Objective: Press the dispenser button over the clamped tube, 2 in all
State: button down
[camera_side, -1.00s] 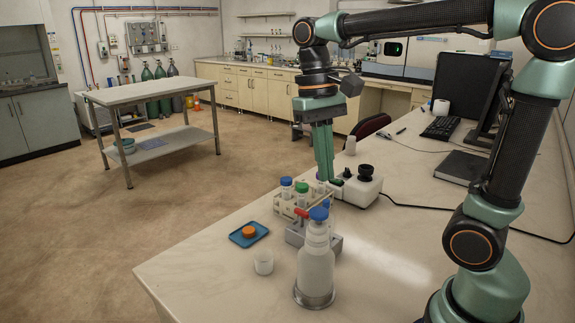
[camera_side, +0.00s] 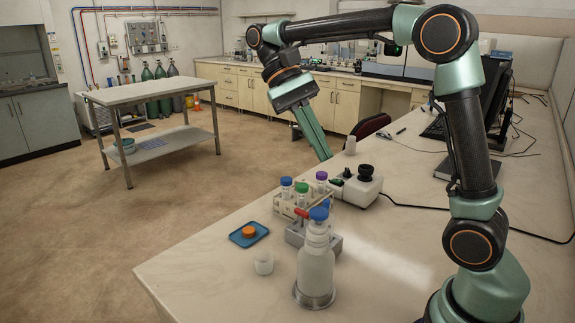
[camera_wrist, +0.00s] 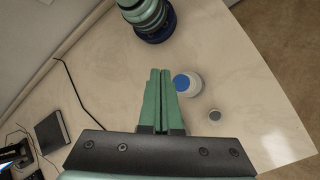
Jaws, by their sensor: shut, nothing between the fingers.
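I cannot make out a clamped tube there; the bottle hides part of the block. My gripper (camera_side: 326,158) is shut and empty, high behind the tube rack and tilted, well away from the button. In the wrist view, its closed fingers (camera_wrist: 159,72) appear beside the blue button (camera_wrist: 181,82), with the bench below.
A rack (camera_side: 285,207) holds tubes with blue, green and purple caps. A white device with a black knob (camera_side: 358,190) stands behind it. A blue tray (camera_side: 249,241) with an orange cap and a small white cup (camera_side: 263,263) lie left of the bottle. The bench right of the bottle is clear.

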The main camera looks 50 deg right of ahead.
send_near(324, 212)
jog(key=shift+s+r+x, duration=0.15)
jog(key=shift+x, duration=0.75)
jog(key=shift+s+r+x, duration=0.1)
jog(key=shift+s+x, duration=0.1)
jog(key=shift+x, duration=0.7)
jog(key=shift+s+r+x, duration=0.15)
jog(key=shift+x, duration=0.8)
jog(key=shift+f, duration=0.2)
jog(key=shift+f, duration=0.25)
jog(key=shift+f, duration=0.75)
dwell(0.8)
dwell(0.3)
jog(key=shift+r, duration=1.2)
jog(key=shift+r, duration=0.1)
jog(key=shift+r, duration=2.4)
